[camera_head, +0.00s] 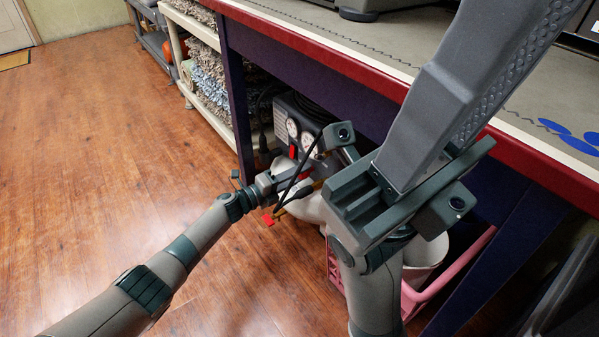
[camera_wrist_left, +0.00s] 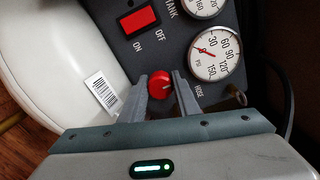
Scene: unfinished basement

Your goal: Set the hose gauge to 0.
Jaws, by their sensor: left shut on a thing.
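A dark compressor panel (camera_head: 284,112) with two round white gauges is under the workbench. In the left wrist view, the hose gauge (camera_wrist_left: 217,52) has a red needle pointing to the upper left, below the 30 mark; its exact reading is too small to tell. The red round knob (camera_wrist_left: 161,83) sits beside the hose label. My left gripper (camera_wrist_left: 160,90) is shut on this knob, with one finger on each side. In the head view, my left gripper (camera_head: 303,178) reaches to the panel, its fingertips partly hidden. My right gripper (camera_head: 455,85) is raised large in front of the bench.
A red on/off switch (camera_wrist_left: 138,20) is near the knob, and a white tank (camera_wrist_left: 50,60) is to its left. The red-edged workbench (camera_head: 330,58) overhangs the compressor. A pink crate (camera_head: 468,265) stands to the right. The wooden floor (camera_head: 90,150) at left is clear.

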